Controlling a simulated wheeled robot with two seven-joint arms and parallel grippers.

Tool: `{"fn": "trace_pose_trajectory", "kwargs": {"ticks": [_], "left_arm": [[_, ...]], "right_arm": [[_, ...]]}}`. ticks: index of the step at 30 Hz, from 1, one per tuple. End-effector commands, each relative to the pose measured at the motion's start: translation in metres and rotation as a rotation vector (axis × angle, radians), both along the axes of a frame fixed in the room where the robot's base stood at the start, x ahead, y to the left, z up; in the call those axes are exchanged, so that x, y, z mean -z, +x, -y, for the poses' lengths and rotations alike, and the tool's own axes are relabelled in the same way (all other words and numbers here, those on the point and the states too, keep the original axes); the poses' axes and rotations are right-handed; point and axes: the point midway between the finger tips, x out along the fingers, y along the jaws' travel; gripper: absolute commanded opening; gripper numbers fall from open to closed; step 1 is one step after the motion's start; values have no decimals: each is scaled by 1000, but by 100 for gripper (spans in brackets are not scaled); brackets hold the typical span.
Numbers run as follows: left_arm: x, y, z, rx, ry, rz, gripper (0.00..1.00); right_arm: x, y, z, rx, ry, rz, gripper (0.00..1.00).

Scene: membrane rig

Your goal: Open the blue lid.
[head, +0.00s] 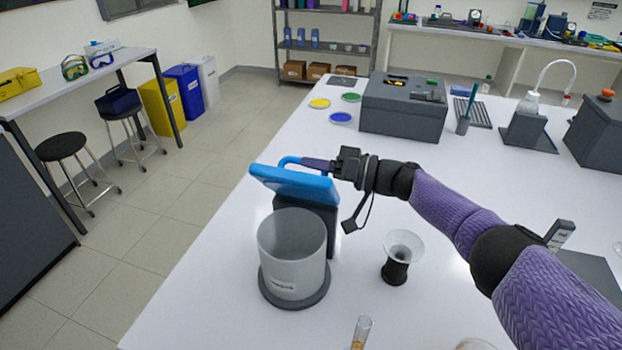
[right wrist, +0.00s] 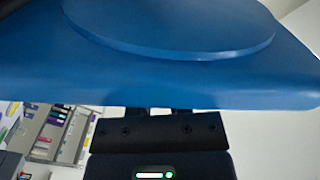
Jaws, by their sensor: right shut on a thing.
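The blue lid (head: 296,184) is raised and tilted above the dark hinge post (head: 322,218) of the rig. The grey cup (head: 292,250) in front shows its open mouth, with the lid above and behind it. My right gripper (head: 322,165) is shut on the lid's blue handle (head: 288,160), on the lid's far side. In the right wrist view the blue lid (right wrist: 170,60) fills the top, with a round raised disc on its face. The fingertips are not clear there. My left gripper is not in view.
A small dark stand with a clear funnel (head: 404,245) is right of the cup, below my right forearm. A glass tube (head: 361,332) is at the front. A grey box (head: 403,108) and coloured discs (head: 340,118) lie farther back. The white table is clear between.

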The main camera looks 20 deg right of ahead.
Motion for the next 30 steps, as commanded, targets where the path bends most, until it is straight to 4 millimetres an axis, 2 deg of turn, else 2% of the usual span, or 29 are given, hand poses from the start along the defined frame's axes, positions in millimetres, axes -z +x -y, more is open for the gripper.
{"fn": "trace_pose_trajectory", "kwargs": {"ticks": [3,12,30], "left_arm": [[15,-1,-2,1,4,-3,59],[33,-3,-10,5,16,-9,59],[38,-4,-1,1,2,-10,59]], "right_arm": [[5,7,5,2,40,-61,0],[4,17,11,0,61,-94,0],[5,19,13,1,56,-95,0]]}}
